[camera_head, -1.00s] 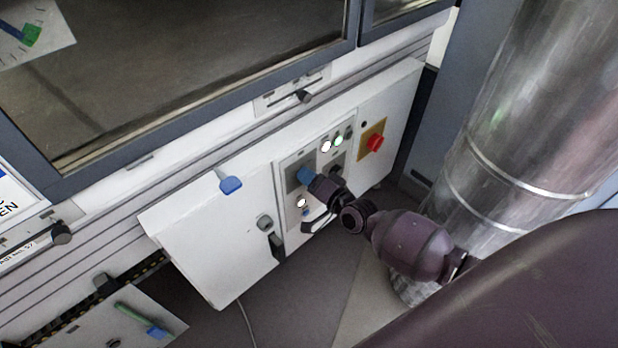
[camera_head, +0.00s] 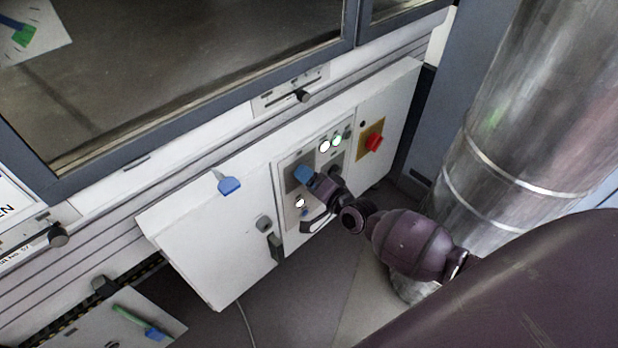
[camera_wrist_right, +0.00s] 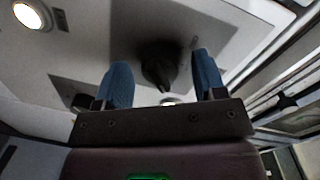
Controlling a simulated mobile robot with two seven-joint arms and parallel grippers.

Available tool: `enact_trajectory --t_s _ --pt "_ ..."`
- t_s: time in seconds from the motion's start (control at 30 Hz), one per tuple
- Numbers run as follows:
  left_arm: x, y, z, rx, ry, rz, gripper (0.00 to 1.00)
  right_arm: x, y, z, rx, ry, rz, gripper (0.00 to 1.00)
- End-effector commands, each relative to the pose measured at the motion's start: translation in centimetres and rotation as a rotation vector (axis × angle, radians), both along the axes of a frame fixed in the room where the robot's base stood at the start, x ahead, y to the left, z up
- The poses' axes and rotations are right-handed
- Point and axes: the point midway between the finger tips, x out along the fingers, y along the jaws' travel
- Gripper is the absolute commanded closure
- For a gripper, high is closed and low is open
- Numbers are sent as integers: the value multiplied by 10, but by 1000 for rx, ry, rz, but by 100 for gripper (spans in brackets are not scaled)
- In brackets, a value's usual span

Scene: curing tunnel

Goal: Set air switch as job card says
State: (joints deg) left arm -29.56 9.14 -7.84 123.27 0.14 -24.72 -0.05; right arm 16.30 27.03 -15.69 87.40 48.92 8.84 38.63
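My right gripper (camera_head: 303,174) is at the grey switch plate (camera_head: 291,189) on the white control cabinet. In the right wrist view its two blue fingers (camera_wrist_right: 160,72) are apart, with a dark rotary knob (camera_wrist_right: 158,62) between them in the picture. The knob's pointer end faces the gripper's palm. I cannot tell whether the fingers touch the knob. In the head view the gripper hides this knob. Which knob is the air switch cannot be read, and no job card is legible. My left gripper is not in view.
Lit round lamps (camera_head: 324,146) and a red knob on a yellow plate (camera_head: 374,142) are right of the gripper. A blue-tipped lever (camera_head: 229,186) projects at left. A shiny metal duct (camera_head: 510,130) stands right of my arm. A dark handle (camera_head: 275,247) is on the cabinet front.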

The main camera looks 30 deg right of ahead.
Motion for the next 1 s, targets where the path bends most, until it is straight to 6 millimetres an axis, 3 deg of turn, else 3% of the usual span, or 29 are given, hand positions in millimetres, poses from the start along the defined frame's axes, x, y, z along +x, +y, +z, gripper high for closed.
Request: enact_trajectory --t_s 0.33,0.8,1.0 --pt "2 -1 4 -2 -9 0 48 -11 -3 2 -2 -1 -1 36" --pt "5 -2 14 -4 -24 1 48 -86 -23 8 -2 0 0 36" --pt "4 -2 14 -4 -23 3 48 -102 -26 9 -1 -1 1 36"
